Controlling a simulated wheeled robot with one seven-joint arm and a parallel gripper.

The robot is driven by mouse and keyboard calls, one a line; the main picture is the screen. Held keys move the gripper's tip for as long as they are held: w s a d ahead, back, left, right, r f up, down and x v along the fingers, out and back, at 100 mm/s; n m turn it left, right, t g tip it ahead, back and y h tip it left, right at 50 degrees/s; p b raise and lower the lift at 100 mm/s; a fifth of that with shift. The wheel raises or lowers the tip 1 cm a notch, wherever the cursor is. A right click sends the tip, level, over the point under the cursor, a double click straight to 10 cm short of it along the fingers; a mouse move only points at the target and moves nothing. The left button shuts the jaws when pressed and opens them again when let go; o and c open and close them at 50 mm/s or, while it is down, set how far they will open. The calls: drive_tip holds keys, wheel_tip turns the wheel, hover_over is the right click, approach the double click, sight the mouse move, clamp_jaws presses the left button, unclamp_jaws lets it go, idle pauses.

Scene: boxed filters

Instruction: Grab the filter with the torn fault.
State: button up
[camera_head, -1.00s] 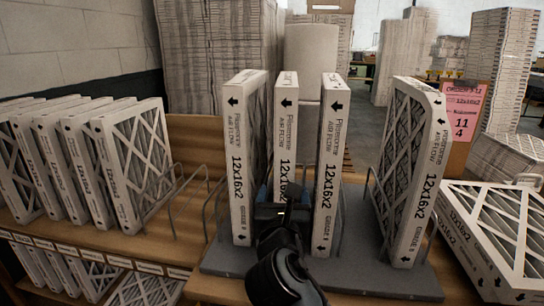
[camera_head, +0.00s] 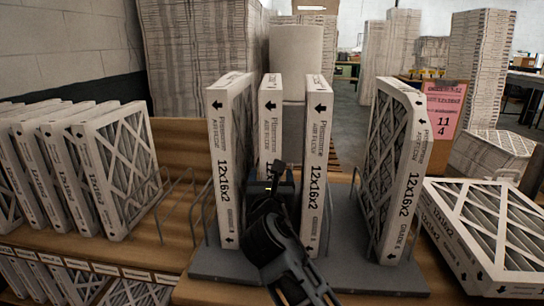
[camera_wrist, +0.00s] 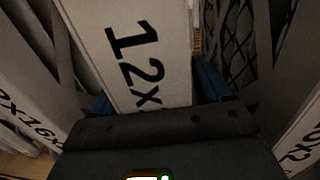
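Several white 12x16x2 filters stand upright in a grey rack (camera_head: 330,276): a left one (camera_head: 222,130), a second (camera_head: 271,125), a third (camera_head: 317,130), and a right one (camera_head: 408,170) whose upper corner looks cut or crushed. I cannot make out a tear on any of them. My gripper (camera_head: 271,184) is at the front edge of the second filter, partly hiding its label. In the wrist view, blue fingers (camera_wrist: 155,95) lie on either side of that filter (camera_wrist: 140,50), close to its sides. Whether they press on it is unclear.
More filters (camera_head: 115,170) stand on a wooden shelf at left, with others below. A filter lies flat (camera_head: 490,235) at right. A pink sign (camera_head: 442,108) stands behind the rack. The left and third filters closely flank my gripper. Wire dividers (camera_head: 178,205) stand left of the rack.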

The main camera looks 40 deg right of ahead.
drive_tip(key=c, duration=1.1)
drive_tip(key=shift+r, duration=0.15)
